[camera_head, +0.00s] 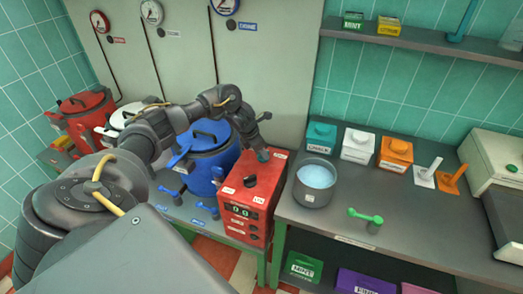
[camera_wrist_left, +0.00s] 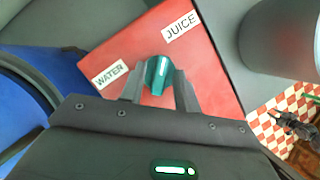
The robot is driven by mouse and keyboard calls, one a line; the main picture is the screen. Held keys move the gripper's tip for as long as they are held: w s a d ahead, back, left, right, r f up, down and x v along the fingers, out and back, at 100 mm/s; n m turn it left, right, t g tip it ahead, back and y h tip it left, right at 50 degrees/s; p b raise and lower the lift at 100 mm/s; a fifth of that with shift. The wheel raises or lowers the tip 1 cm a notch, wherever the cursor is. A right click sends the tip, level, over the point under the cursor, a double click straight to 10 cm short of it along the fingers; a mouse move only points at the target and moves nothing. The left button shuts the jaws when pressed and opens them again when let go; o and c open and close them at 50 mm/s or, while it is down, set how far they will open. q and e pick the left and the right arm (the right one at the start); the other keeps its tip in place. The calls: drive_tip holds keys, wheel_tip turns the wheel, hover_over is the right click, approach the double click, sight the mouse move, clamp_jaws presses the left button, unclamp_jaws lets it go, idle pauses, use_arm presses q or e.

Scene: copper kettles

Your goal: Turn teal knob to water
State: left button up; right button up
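The teal knob (camera_wrist_left: 158,76) sits on the red panel (camera_wrist_left: 215,65) between the labels WATER (camera_wrist_left: 110,73), at left, and JUICE (camera_wrist_left: 181,26), at upper right. In the wrist view its ridge runs nearly up and down. The fingers of my left gripper (camera_wrist_left: 160,88) stand on either side of it and look closed against it. In the head view the teal knob (camera_head: 263,155) shows at the top back of the red box (camera_head: 262,195), partly hidden by my left gripper (camera_head: 262,147). My right gripper is not in view.
A blue kettle (camera_head: 207,165) stands left of the red box. A grey pot (camera_head: 315,183) with pale blue contents stands to its right, near a green handle (camera_head: 368,217). Labelled blocks, such as the orange one (camera_head: 396,150), line the bench's back. A black knob (camera_head: 250,181) is on the box top.

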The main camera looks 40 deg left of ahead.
use_arm(q)
clamp_jaws()
